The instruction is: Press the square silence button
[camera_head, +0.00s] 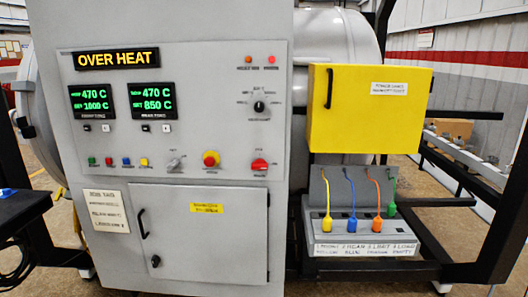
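The furnace control panel (215,120) faces me on a grey cabinet. Its lower left has a row of small buttons: green (92,162), red (109,162), blue (126,162) and yellow (144,162). The yellow one looks squarish, but the labels are too small to read, so I cannot tell which is the silence button. A lit sign (116,59) reads OVER HEAT. Neither of my grippers is in view.
A door handle (142,224) protrudes below. A yellow box (370,112) and colored plugs on a grey stand (365,240) are at right.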

